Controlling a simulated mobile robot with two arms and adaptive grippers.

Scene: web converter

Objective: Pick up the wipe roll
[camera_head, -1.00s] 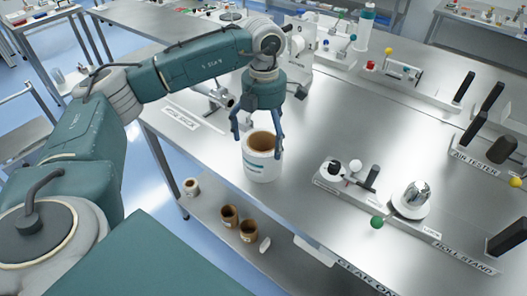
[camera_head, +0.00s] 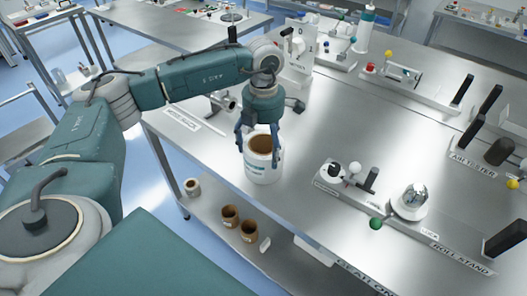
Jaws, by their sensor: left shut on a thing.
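The wipe roll (camera_head: 262,168) is a white cylinder with a brown core and teal print on its side. It stands upright on the steel table in the head view, near the table's front left part. My left gripper (camera_head: 259,153) points down over it, with its blue fingers on either side of the roll's upper part, shut on it. I cannot tell whether the roll's base touches the table. My right gripper is not in view.
A roll stand (camera_head: 410,203) with a green knob stands to the right, beside a small device with black and white knobs (camera_head: 345,178). Smaller brown-cored rolls (camera_head: 230,215) sit on the lower shelf. The table (camera_head: 330,120) behind the roll is mostly bare.

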